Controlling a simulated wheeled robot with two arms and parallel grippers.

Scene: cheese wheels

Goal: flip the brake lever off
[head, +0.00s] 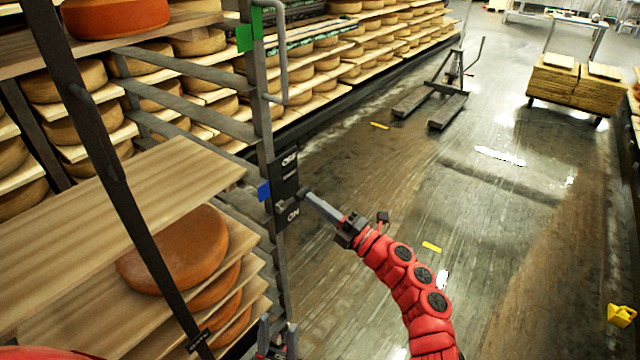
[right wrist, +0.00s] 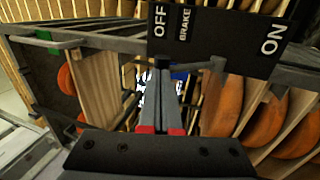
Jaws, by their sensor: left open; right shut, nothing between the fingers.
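The black brake plate (head: 284,178) is mounted on the upright of the cheese rack. It also shows in the right wrist view (right wrist: 228,25), with OFF at left, BRAKE beside it and ON at right. A grey lever (right wrist: 205,66) lies just below the plate's edge there, with a rounded end toward ON. My right gripper (head: 306,195) is shut and empty, its tips at the plate. In the right wrist view its fingertips (right wrist: 163,66) are beside the lever; I cannot tell whether they touch. My left gripper (head: 277,336) is open, low beside the rack, partly cut off.
The rack holds wooden boards (head: 120,215) with orange cheese wheels (head: 175,250). Shelves of cheese line the left. A pallet mover (head: 445,95) and a stack of wooden boards (head: 565,85) stand farther back. The wet floor (head: 500,240) at right is largely clear.

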